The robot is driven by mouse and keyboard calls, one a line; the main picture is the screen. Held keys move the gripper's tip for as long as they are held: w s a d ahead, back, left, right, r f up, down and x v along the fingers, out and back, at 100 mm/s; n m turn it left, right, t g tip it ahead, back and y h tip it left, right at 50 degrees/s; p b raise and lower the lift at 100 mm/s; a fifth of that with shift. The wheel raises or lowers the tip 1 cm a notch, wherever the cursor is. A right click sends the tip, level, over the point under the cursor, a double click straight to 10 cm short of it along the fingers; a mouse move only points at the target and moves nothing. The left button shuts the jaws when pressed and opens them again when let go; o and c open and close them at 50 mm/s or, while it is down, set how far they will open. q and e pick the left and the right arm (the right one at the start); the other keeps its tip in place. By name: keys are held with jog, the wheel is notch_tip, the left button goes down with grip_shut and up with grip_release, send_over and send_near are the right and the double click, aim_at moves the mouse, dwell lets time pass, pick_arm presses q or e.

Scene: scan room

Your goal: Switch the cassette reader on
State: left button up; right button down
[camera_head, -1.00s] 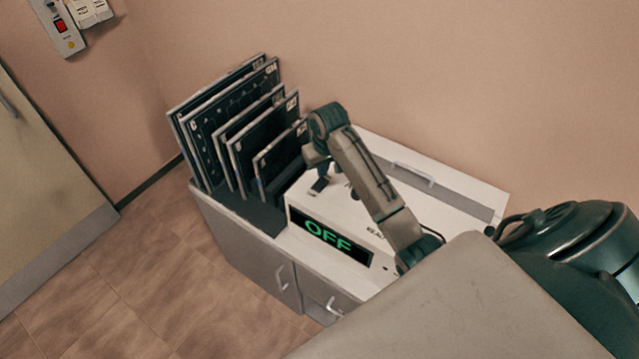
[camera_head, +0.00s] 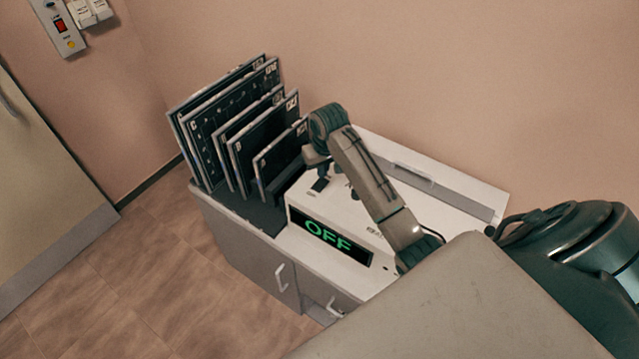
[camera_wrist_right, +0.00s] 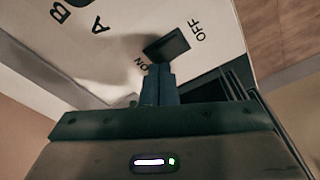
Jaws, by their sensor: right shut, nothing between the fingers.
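The cassette reader (camera_head: 300,206) is a white box on the cabinet. Its front display (camera_head: 330,237) reads OFF in green letters. In the right wrist view, a black rocker switch (camera_wrist_right: 167,46) sits on the reader's white top between the printed words ON and OFF. My right gripper (camera_wrist_right: 159,84) is shut and empty, its fingertips at the ON side of the switch; I cannot tell if they touch it. In the head view my right gripper (camera_head: 322,168) is over the left part of the reader, partly hidden by its own wrist. My left gripper is not in view.
Several dark cassettes (camera_head: 230,130) stand upright in a rack just left of the reader. The white cabinet (camera_head: 243,248) has handles on its front. A wall rises close behind it. A wall panel (camera_head: 62,27) with a red switch is at the top left. The floor in front is clear.

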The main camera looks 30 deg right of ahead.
aim_at(323, 180)
jog(key=shift+s+f, duration=0.1)
jog(key=shift+f, duration=0.8)
dwell(0.3)
jog(key=shift+r, duration=0.1)
jog(key=shift+r+p, duration=0.35)
jog(key=shift+r, duration=3.05)
